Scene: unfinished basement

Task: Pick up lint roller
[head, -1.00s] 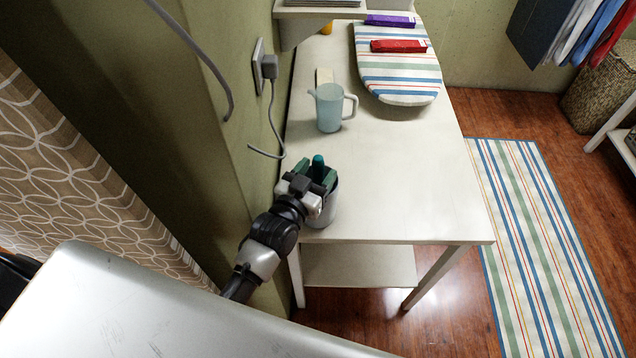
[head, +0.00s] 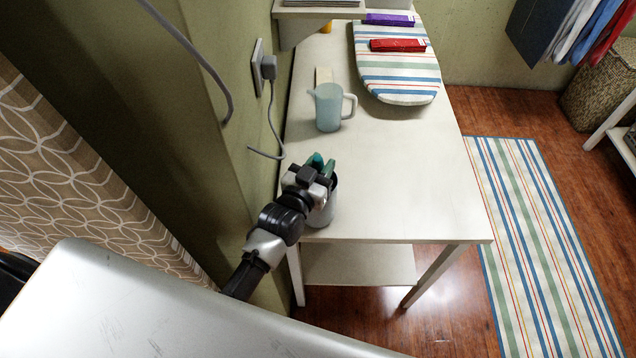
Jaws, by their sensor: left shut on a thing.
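My left gripper (head: 322,170) is at the near left corner of the white table (head: 415,190), over a light grey cylindrical holder (head: 325,212). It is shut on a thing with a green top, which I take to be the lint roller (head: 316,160). Only the green end shows between the fingers. The gripper and wrist hide the rest, and I cannot tell whether its lower part is still inside the holder. My right gripper is not in view.
A pale blue jug (head: 328,108) stands behind the gripper. A striped ironing board (head: 398,75) with a red box (head: 398,45) and a purple box (head: 389,19) lies farther back. A grey cord (head: 272,125) hangs from the wall socket. The table's right side is clear.

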